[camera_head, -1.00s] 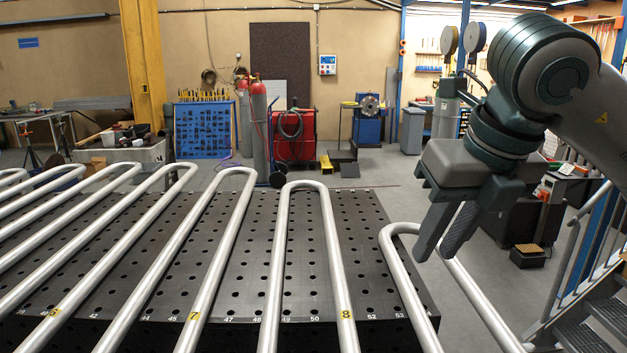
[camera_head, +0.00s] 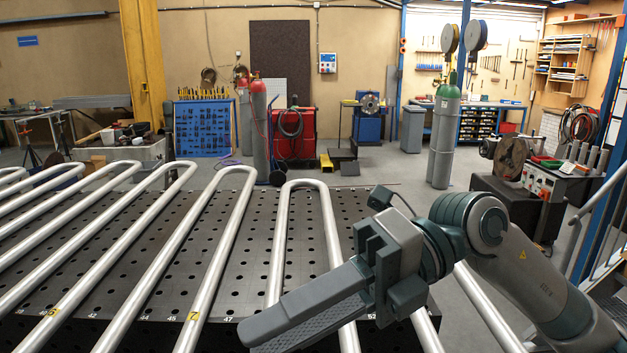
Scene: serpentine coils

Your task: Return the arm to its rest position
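My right arm (camera_head: 520,275) comes in from the lower right, bent low in front of the table's right side. My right gripper (camera_head: 250,341) points left over the table's front edge. Its two long grey fingers lie one above the other with a narrow gap, and a textured inner pad shows. I see nothing held between them. The gripper covers part of the hairpin tube (camera_head: 278,225) in the middle of the table; contact cannot be told. The arm hides much of the rightmost tube (camera_head: 484,310). My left gripper is not in view.
Gas cylinders (camera_head: 443,140) and a dark machine (camera_head: 518,200) stand behind the arm. Floor (camera_head: 420,190) is clear beyond the table's right corner.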

